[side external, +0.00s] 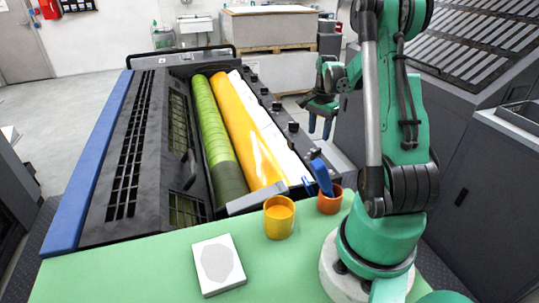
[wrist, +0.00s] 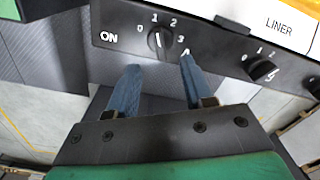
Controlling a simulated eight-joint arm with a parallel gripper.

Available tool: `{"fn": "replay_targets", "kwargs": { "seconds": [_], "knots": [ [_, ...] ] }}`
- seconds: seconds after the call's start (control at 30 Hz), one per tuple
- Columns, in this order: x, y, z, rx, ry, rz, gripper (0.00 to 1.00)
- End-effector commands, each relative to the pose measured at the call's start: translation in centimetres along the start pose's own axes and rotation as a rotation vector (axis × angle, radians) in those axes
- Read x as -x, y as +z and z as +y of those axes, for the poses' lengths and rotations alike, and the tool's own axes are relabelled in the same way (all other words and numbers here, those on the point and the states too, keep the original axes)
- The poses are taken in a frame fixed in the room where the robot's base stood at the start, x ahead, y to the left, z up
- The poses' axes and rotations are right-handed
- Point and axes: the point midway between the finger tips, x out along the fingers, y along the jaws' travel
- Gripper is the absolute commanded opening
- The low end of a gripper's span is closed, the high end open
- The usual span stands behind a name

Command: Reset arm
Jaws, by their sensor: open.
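My gripper (side external: 320,124) hangs with its blue fingers pointing down, to the right of the press's row of black knobs. In the wrist view my gripper (wrist: 158,74) is open and empty, its two blue fingers apart. A black control panel (wrist: 205,45) lies just past the fingertips. It bears a knob (wrist: 156,40) with numbers and the word ON beside it, and a second knob (wrist: 263,69) further right. I cannot tell whether a fingertip touches the panel. My green arm stands on the right in the side view.
The press holds a green roller (side external: 214,135) and a yellow roller (side external: 247,135). On the green table (side external: 150,270) are a yellow cup (side external: 279,218), an orange pot (side external: 330,203) with a blue-handled tool (side external: 321,177), and a white block (side external: 219,264). A grey cabinet (side external: 490,190) stands right of my arm.

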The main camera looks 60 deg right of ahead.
Motion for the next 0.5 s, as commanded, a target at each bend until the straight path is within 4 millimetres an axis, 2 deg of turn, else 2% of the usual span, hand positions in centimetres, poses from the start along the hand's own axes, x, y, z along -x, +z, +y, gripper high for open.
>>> {"fn": "replay_targets", "kwargs": {
  "seconds": [0.27,0.37,0.47,0.5],
  "knots": [
    [0.3,0.5,-0.3,0.028,-0.006,0.005,0.46],
    [1.6,2.5,-1.3,0.138,-0.033,0.027,0.46],
    [3.6,6.5,-2.6,0.346,-0.086,0.067,0.46],
    [4.5,8.4,-3.0,0.448,-0.113,0.088,0.46]
  ]
}}
